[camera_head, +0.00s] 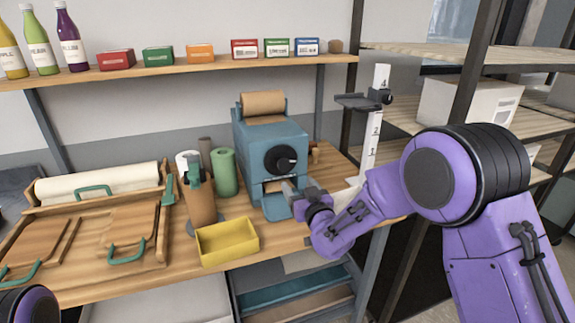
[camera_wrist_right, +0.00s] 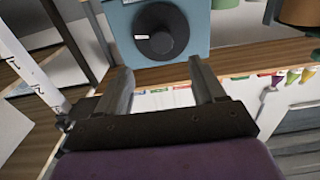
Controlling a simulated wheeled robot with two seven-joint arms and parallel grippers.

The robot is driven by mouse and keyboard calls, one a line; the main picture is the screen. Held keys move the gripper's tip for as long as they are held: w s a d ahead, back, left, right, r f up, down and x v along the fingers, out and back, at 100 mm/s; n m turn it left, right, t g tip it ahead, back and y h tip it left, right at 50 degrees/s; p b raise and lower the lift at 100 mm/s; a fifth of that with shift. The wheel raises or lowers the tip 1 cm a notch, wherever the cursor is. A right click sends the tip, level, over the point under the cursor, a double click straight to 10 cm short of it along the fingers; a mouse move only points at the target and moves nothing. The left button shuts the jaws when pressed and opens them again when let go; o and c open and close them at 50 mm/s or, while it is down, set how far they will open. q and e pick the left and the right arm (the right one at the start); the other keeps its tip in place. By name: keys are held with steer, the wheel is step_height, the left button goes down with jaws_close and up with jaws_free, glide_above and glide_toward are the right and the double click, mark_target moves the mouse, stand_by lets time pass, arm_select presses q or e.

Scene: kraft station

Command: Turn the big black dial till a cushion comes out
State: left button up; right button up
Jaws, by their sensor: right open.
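The big black dial (camera_head: 280,159) is on the front of a blue machine (camera_head: 257,133) on the wooden bench. A roll of brown paper (camera_head: 263,103) sits on top of the machine, and a slot with a tray (camera_head: 275,206) is below the dial. My right gripper (camera_head: 290,190) is in front of the machine, below the dial. My left gripper is out of view.
A yellow tray (camera_head: 227,243) stands at the bench's front edge, left of the machine. A brown holder (camera_head: 201,207) and a green roll (camera_head: 224,172) stand behind it. A white height gauge (camera_head: 374,130) stands right of the machine. A shelf (camera_head: 200,67) with bottles and boxes runs above.

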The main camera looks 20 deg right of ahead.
mark_target(285, 168)
steer(key=w+p, duration=0.1)
steer(key=w, duration=0.2)
steer(key=w+p, duration=0.1)
steer(key=w, duration=0.2)
steer(key=w+p, duration=0.1)
steer(key=w, duration=0.2)
steer(key=shift+w+a+r, duration=0.1)
steer(key=shift+w+a, duration=0.15)
steer(key=shift+w, duration=0.4)
steer(key=c, duration=1.1)
